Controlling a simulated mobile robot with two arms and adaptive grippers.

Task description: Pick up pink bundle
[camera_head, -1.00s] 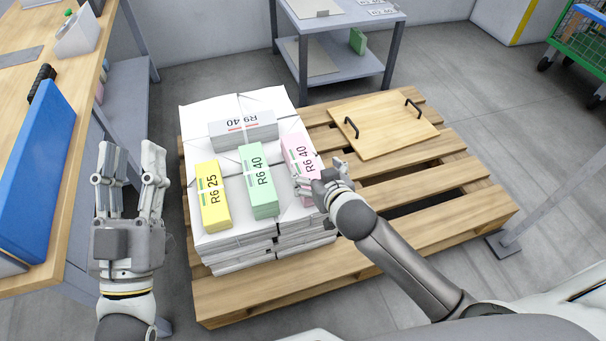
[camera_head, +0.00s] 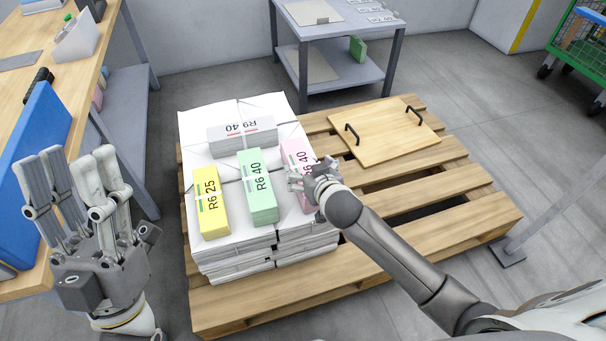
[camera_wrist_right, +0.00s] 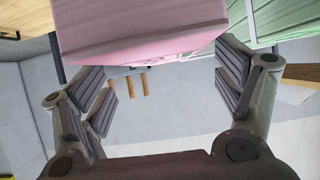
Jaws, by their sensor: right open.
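The pink bundle (camera_head: 296,155), marked R6 40, lies at the right of the white paper stack (camera_head: 190,125). Its near part is hidden by my right gripper (camera_head: 305,176), which is open at the bundle's near right side. In the right wrist view the pink bundle (camera_wrist_right: 140,35) fills the top middle. The open fingers of the right gripper (camera_wrist_right: 165,85) stand to its left and right; I cannot tell if they touch it. My left gripper (camera_head: 78,165) is open and empty, left of the stack.
A green bundle (camera_head: 258,187), a yellow bundle (camera_head: 210,203) and a grey bundle (camera_head: 242,137) share the stack, the green one close beside the pink. A wooden board (camera_head: 385,138) with two black handles lies on the pallet (camera_head: 455,205). A workbench (camera_head: 112,30) stands at left.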

